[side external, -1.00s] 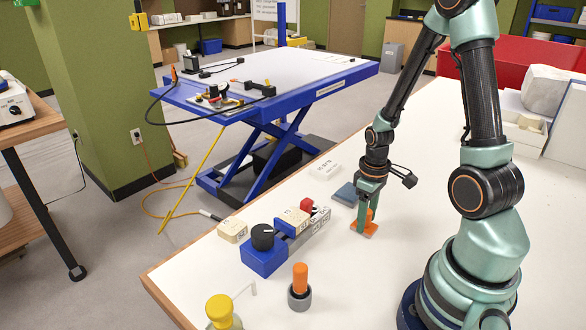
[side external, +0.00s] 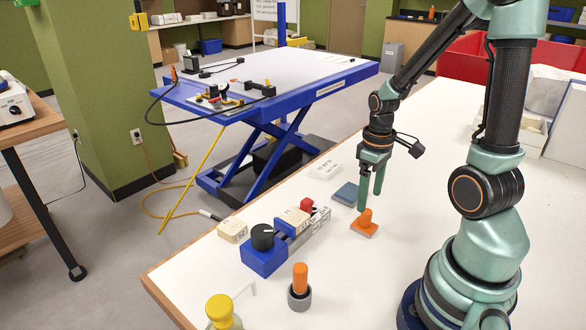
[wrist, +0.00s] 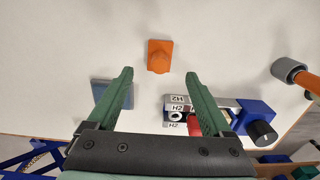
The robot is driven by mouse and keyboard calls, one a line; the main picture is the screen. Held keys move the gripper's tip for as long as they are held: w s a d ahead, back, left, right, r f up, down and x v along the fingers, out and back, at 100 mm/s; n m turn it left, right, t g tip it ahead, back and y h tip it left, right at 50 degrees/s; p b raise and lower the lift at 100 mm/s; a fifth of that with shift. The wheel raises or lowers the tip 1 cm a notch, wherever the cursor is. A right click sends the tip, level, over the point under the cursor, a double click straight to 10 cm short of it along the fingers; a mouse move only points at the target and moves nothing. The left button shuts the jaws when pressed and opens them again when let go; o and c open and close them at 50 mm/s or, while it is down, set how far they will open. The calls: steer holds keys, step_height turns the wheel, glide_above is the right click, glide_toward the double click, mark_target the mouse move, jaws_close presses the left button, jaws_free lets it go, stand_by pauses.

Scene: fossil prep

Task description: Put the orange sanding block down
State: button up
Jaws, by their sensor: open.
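The orange sanding block (side external: 365,224) rests on the white table with its knob up, and it also shows in the wrist view (wrist: 159,56). My gripper (side external: 370,201) is open and empty just above and behind the block. In the wrist view my gripper's two green fingers (wrist: 160,85) are spread wide, and the block lies beyond their tips, between their lines. The fingers look clear of the block.
A blue-grey flat block (side external: 345,194) lies close to the left of the sanding block. A blue vise (side external: 265,256) with labelled pieces stands further left. An orange-handled tool stands in a grey holder (side external: 299,296) nearer the front.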

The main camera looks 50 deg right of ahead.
steer(key=w+a+r+t, duration=0.2)
steer(key=a+r+t, duration=0.1)
steer(key=a+r, duration=0.4)
steer(key=w+a+r+t, duration=0.1)
steer(key=a+r+t, duration=0.1)
steer(key=a+r, duration=0.5)
step_height(320, 180, up, 2)
steer(key=shift+w+r+t, duration=0.25)
steer(key=shift+w+t, duration=0.1)
steer(key=shift+t, duration=0.05)
steer(key=shift+c, duration=1.1)
